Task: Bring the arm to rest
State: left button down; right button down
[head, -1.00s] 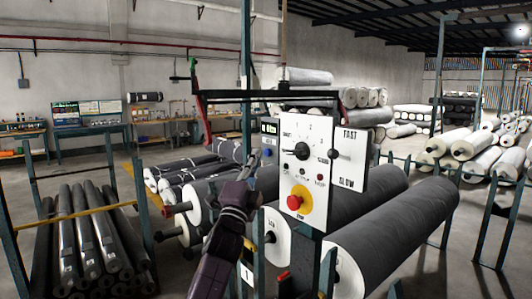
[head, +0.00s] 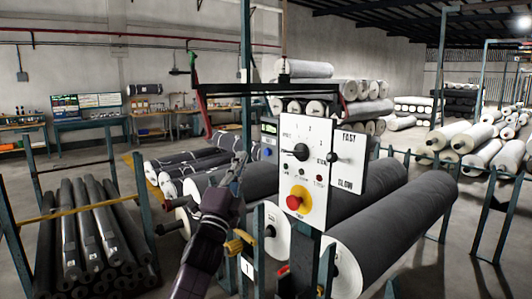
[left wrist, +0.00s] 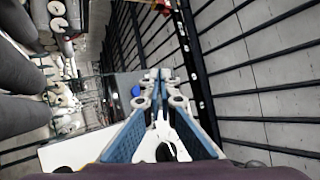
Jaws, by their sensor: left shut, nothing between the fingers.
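My left gripper (head: 238,162) is raised to the left of the white control panel (head: 318,212), with its fingers pointing up and away. It looks clear of the panel. In the left wrist view the blue-padded fingers (left wrist: 160,76) are shut together with nothing between them. The panel carries a red button on a yellow base (head: 296,199) and a black knob (head: 301,149). My right gripper is in neither view.
Large dark rolls (head: 390,232) lie behind and right of the panel. A yellow handle (head: 240,243) is close beside my left forearm. Dark rolls (head: 80,240) fill a rack at left. Open floor (head: 440,275) shows at lower right.

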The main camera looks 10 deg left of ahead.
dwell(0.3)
pick_arm(q)
notch_tip(320, 180, down, 34)
jog(key=w+n+g+y, duration=0.1)
jog(key=w+n+g, duration=0.1)
jog(key=n+g, duration=0.3)
jog(key=s+f+n+g, duration=0.15)
jog(key=s+f, duration=0.25)
jog(key=f, duration=0.6)
jog(key=s+f+n+g+b, duration=0.1)
jog(key=s+f+g, duration=0.3)
jog(key=f, duration=0.5)
jog(key=s+f+n+g, duration=0.1)
jog(key=s+f, duration=0.4)
jog(key=f, duration=0.5)
jog(key=s+f+n+g+b, duration=0.1)
jog(key=s+f+n+g, duration=0.35)
jog(key=s+f, duration=1.8)
jog(key=s+f+g, duration=0.2)
jog(key=s+f, duration=0.1)
jog(key=s, duration=0.8)
jog(key=s+f+n+g, duration=0.1)
jog(key=s+f+g, duration=0.2)
jog(key=s, duration=0.9)
jog(key=s+f+n+g, duration=0.1)
jog(key=s+f, duration=0.3)
jog(key=s, duration=0.7)
jog(key=shift+s+f+g+y+b, duration=0.2)
jog(key=shift+f+g+y+b, duration=0.2)
jog(key=shift+g, duration=0.3)
